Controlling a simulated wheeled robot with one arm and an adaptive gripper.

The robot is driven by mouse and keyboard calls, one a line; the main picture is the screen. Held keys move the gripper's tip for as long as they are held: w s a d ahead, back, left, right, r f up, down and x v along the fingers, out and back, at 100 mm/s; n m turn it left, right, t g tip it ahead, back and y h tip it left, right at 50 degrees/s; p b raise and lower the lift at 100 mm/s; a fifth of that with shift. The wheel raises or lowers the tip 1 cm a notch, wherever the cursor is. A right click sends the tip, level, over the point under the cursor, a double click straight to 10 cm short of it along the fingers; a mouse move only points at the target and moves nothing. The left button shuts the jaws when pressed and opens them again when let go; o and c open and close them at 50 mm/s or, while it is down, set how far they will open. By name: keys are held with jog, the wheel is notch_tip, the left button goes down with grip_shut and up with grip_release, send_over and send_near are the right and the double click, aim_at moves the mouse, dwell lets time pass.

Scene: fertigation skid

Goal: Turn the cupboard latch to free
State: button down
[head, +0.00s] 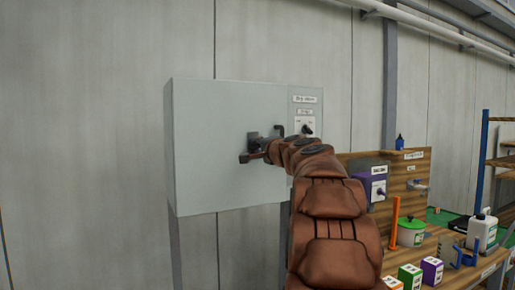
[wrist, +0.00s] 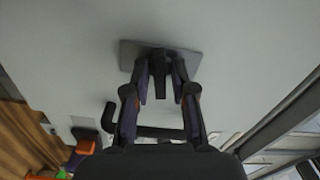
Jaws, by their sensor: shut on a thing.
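The cupboard (head: 215,150) is a pale grey-green box on the wall, its front facing me in the head view. A small grey latch plate (wrist: 192,62) sits on its front. A dark latch lever (wrist: 158,72) stands out from the plate between my fingertips. My gripper (wrist: 161,88) is shut on the latch lever, one finger on each side. In the head view my gripper (head: 258,148) is at the cupboard front, and my brown arm hides part of the door. The lever's exact angle is hard to tell.
A panel with labels and a small black knob (head: 307,129) is right of the latch. The wall left of the cupboard is clear.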

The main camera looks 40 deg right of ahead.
jog(key=shift+a+r+m+p, duration=0.1)
jog(key=shift+r+m+p, duration=0.1)
jog(key=shift+m+p, duration=0.7)
jog(key=shift+p, duration=0.1)
jog(key=shift+f+m+p, duration=0.1)
jog(key=shift+m+p, duration=0.2)
jog(key=shift+m, duration=0.1)
jog(key=shift+f, duration=0.1)
jog(key=c, duration=1.2)
grip_release()
jog(key=v, duration=1.2)
